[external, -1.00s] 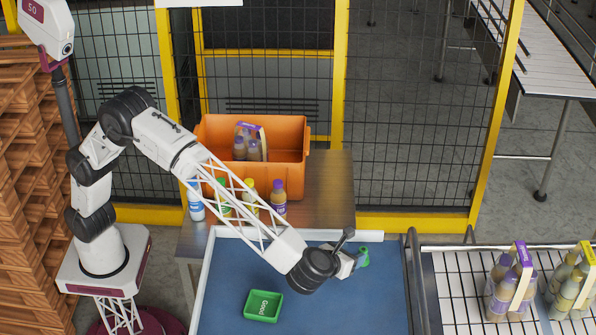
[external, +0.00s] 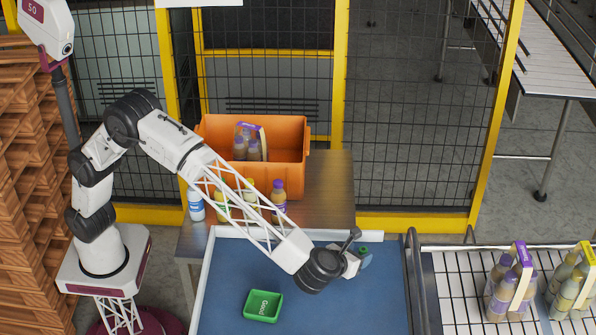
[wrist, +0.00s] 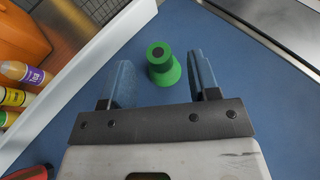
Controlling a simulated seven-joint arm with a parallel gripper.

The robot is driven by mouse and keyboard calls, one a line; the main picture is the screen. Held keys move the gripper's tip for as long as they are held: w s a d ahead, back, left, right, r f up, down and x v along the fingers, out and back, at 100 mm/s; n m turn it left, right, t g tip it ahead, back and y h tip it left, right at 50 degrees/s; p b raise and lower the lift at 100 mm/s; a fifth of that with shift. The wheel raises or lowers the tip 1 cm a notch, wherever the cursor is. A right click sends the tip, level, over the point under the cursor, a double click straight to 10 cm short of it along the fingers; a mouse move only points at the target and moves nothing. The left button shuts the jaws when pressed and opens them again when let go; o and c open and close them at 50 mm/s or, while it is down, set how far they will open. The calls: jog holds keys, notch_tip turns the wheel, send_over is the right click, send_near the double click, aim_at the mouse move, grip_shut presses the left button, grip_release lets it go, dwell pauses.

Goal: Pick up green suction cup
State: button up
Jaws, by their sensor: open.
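The green suction cup (wrist: 163,64) stands on the blue table surface. My gripper is open and holds nothing; whether a finger touches the cup I cannot tell. In the external view my gripper (external: 361,258) is low over the right part of the table, and a small part of the green suction cup (external: 363,249) shows just behind it.
A green tray (external: 263,306) marked "Good" lies on the blue table (external: 220,290). Bottles (external: 279,202) and an orange crate (external: 285,185) stand behind the table's white rim. A roller conveyor (external: 460,290) with bottle packs is on the right.

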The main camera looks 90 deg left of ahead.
jog(key=shift+x, duration=2.65)
jog(key=shift+s+f, duration=0.1)
jog(key=shift+f, duration=0.05)
jog(key=c, duration=1)
jog(key=shift+r, duration=5.05)
